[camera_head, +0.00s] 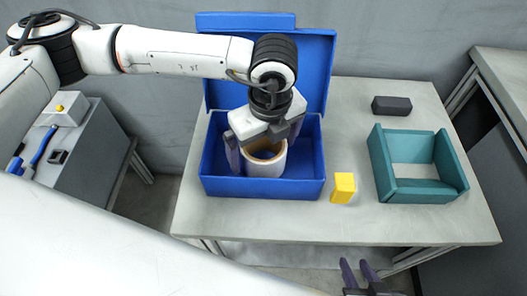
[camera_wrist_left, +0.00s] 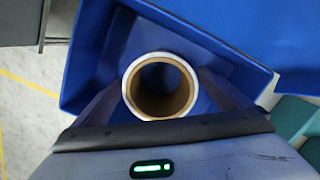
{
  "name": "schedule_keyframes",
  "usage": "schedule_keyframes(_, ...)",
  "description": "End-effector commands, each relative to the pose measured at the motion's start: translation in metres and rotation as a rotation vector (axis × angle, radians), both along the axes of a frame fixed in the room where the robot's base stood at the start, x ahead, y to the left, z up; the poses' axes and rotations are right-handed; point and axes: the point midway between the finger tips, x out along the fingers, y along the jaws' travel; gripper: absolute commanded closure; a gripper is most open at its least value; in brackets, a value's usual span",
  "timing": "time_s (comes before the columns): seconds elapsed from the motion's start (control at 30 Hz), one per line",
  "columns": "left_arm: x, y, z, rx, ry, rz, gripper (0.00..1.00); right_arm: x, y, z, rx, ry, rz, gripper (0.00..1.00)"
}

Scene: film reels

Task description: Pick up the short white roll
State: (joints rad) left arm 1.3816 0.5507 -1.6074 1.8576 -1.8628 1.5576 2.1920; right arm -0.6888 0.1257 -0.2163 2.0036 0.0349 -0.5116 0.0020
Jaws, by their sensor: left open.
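The short white roll (camera_head: 264,169) stands upright in the blue box (camera_head: 312,180). It has a brown inner core. In the left wrist view the roll (camera_wrist_left: 160,110) is seen from above, its open end facing the camera. My left gripper (camera_head: 261,157) is open and reaches down into the box, with one finger on each side of the roll. I cannot tell whether the fingers touch it. My right gripper (camera_head: 358,273) is open and empty below the table's front edge, mostly out of frame.
The box's blue lid (camera_head: 315,60) stands open behind. A yellow block (camera_head: 343,188) sits just right of the box. A teal open frame (camera_head: 425,192) and a dark block (camera_head: 391,105) are further right. The grey table (camera_head: 320,229) is clear along its front.

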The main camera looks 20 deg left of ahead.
Motion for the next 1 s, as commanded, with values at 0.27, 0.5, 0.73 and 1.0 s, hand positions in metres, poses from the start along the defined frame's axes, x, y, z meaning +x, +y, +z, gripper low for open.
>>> schedule_keyframes(0.27,0.000,0.000,0.000,0.000,0.000,0.000,0.43,0.000,0.000,0.000,0.000,0.000,0.000,0.69)
schedule_keyframes(0.5,0.000,0.000,0.001,-0.001,-0.002,0.000,0.54,0.001,0.000,0.000,0.000,-0.002,0.000,0.69)
schedule_keyframes(0.73,0.001,-0.001,0.024,-0.002,-0.004,-0.001,0.54,0.001,0.000,0.000,0.000,-0.002,0.000,0.69)
schedule_keyframes(1.0,0.001,-0.001,0.078,-0.002,-0.004,0.000,0.54,0.001,0.000,0.000,0.000,-0.002,0.000,0.69)
